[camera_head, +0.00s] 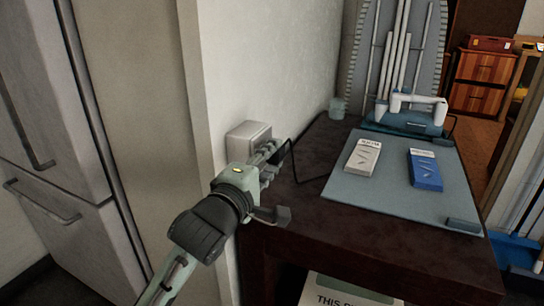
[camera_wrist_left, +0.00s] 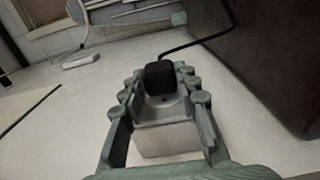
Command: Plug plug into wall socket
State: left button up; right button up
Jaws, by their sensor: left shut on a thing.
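The wall socket (camera_head: 247,131) is a pale box on the white wall, just behind my left gripper (camera_head: 270,158). It also shows in the left wrist view as a pale box (camera_wrist_left: 165,140) between the fingers. My left gripper (camera_wrist_left: 160,88) is shut on the black plug (camera_wrist_left: 160,77), which sits at the fingertips with its cable running up and right. The plug is close to the socket's grey face; its prongs are hidden, and I cannot tell if it is in the socket. In the head view the fingers largely hide the plug. My right gripper is not in view.
A dark table (camera_head: 390,248) stands right of the gripper, against the wall. A grey-blue mat (camera_head: 395,195) on it holds a white box (camera_head: 363,157) and a blue box (camera_head: 425,171). The black cable (camera_head: 297,172) reaches the table. A fridge (camera_head: 60,150) stands left.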

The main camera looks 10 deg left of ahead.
pick_arm(q)
jog(key=shift+w+a, duration=0.15)
jog(key=shift+a, duration=0.5)
jog(key=o, duration=1.2)
jog(key=shift+o, duration=0.2)
jog(key=s+a, duration=0.1)
jog(key=s, duration=0.6)
jog(key=shift+s+a, duration=0.2)
